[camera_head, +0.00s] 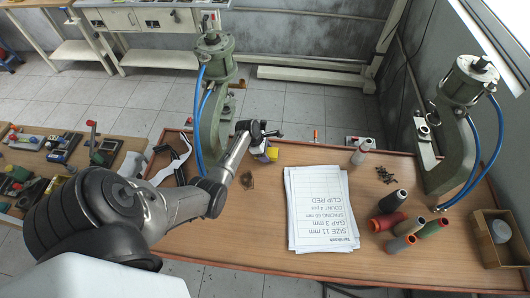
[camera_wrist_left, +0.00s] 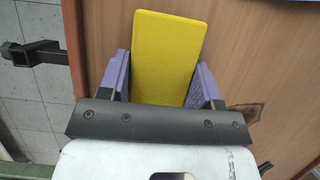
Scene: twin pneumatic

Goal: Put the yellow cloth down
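The yellow cloth (camera_wrist_left: 166,55) looks like a flat, stiff yellow rectangle in the left wrist view. It lies between the two purple fingers of my left gripper (camera_wrist_left: 160,82), which press against its two sides. In the head view, the left gripper (camera_head: 264,154) is over the far middle of the wooden table, and only a small yellow bit of the cloth (camera_head: 272,153) shows beside it. The gap between cloth and table top cannot be judged well. My right gripper is not in view.
A printed sheet (camera_head: 320,208) lies on the wooden table (camera_head: 250,240). Green presses with blue hoses stand left (camera_head: 211,120) and right (camera_head: 453,130). A dark stain (camera_head: 247,181) marks the table.

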